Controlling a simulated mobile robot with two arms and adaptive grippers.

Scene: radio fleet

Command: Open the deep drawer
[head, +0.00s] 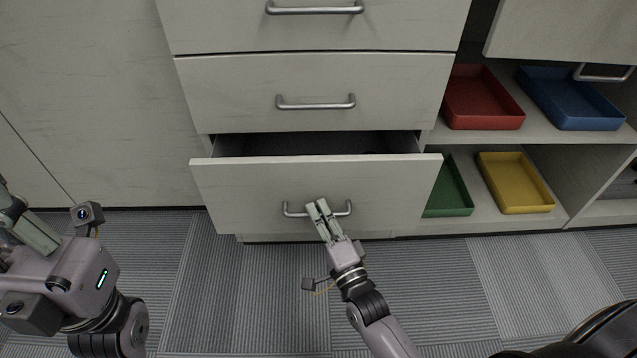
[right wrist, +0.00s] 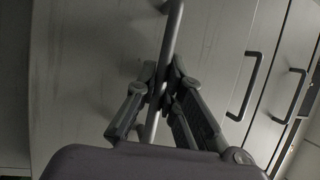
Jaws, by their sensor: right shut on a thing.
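The deep drawer (head: 250,188) is the lowest front of the drawer unit in the head view. It is pulled partly out, and a dark gap shows behind its front's top edge. Its bar handle (head: 294,211) runs sideways across the front. My right gripper (head: 319,208) is shut on this handle near its middle. In the right wrist view the handle (right wrist: 172,40) passes between the fingers of my right gripper (right wrist: 165,88). My left gripper (head: 22,222) is at the left edge of the head view, away from the drawer; its fingertips are not clearly seen.
Two shut drawers (head: 240,92) with bar handles are above. Shelves at the right hold a red tray (head: 482,122), a blue tray (head: 588,124), a green tray (head: 450,190) and a yellow tray (head: 518,185). The striped carpet (head: 220,300) in front is clear.

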